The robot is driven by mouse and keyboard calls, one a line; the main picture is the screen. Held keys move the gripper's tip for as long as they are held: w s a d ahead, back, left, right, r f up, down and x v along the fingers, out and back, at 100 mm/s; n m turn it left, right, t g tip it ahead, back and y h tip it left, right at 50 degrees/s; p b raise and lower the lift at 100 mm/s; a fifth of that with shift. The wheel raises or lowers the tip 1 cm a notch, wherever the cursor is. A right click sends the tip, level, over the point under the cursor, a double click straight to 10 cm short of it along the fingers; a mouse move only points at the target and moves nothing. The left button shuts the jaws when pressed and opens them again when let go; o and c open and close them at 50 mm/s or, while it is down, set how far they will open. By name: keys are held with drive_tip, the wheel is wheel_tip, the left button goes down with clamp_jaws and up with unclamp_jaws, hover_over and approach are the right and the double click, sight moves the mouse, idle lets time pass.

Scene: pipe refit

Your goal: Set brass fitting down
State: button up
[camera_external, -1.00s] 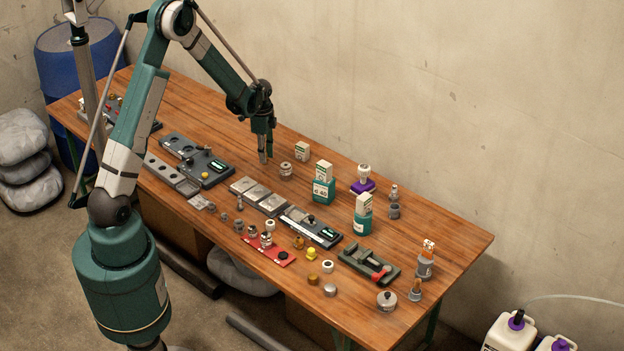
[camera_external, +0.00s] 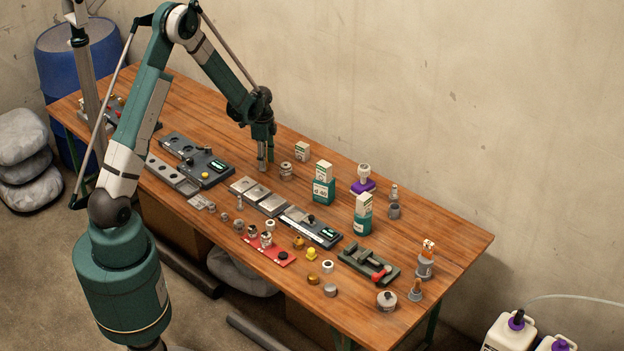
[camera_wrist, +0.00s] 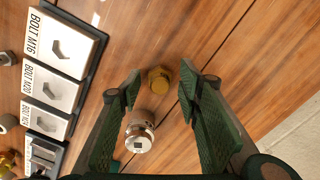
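The brass fitting (camera_wrist: 160,79), a small hex-headed piece, shows in the wrist view over the wooden table, between and slightly beyond my fingertips. My gripper (camera_wrist: 160,90) is open, with a visible gap on each side of the fitting. I cannot tell its exact height above the wood. In the external view my gripper (camera_external: 266,168) points down near the tabletop, and the fitting cannot be made out there.
A silver cylindrical part (camera_wrist: 140,133) stands close to the left finger; it also shows in the external view (camera_external: 286,171). Labelled bolt plates (camera_wrist: 62,42) lie to the left. A white-and-green box (camera_external: 323,182) stands right of my gripper. Bare wood lies behind it (camera_external: 215,115).

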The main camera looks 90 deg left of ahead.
drive_tip(key=shift+r, duration=0.1)
idle(0.3)
wheel_tip(320, 180, up, 12)
drive_tip(key=shift+p, duration=0.4)
idle(0.4)
idle(0.5)
drive_tip(key=shift+r, duration=0.1)
idle(0.3)
drive_tip(key=w+d+r+t+y, duration=0.1)
drive_tip(key=w+d+r, duration=0.2)
drive_tip(key=d+r, duration=0.6)
drive_tip(key=w+d+r+n+t, duration=0.1)
drive_tip(key=w+d+r, duration=0.25)
drive_tip(key=d, duration=0.95)
drive_tip(key=w+d+r+t+y, duration=0.1)
drive_tip(key=w+d+r, duration=0.1)
drive_tip(key=d+r, duration=0.75)
drive_tip(key=s+d+t, duration=0.1)
drive_tip(key=s+d, duration=0.3)
drive_tip(key=d, duration=0.6)
drive_tip(key=s+d+r+n+t+h, duration=0.1)
drive_tip(key=s+d, duration=0.4)
drive_tip(key=d, duration=0.6)
drive_tip(key=s+d+r+n+t+h, duration=0.1)
drive_tip(key=s+d, duration=0.3)
drive_tip(key=d, duration=0.6)
drive_tip(key=shift+s+d+r+t, duration=0.2)
drive_tip(key=shift+s+r+t, duration=0.05)
drive_tip(key=shift+t, duration=0.35)
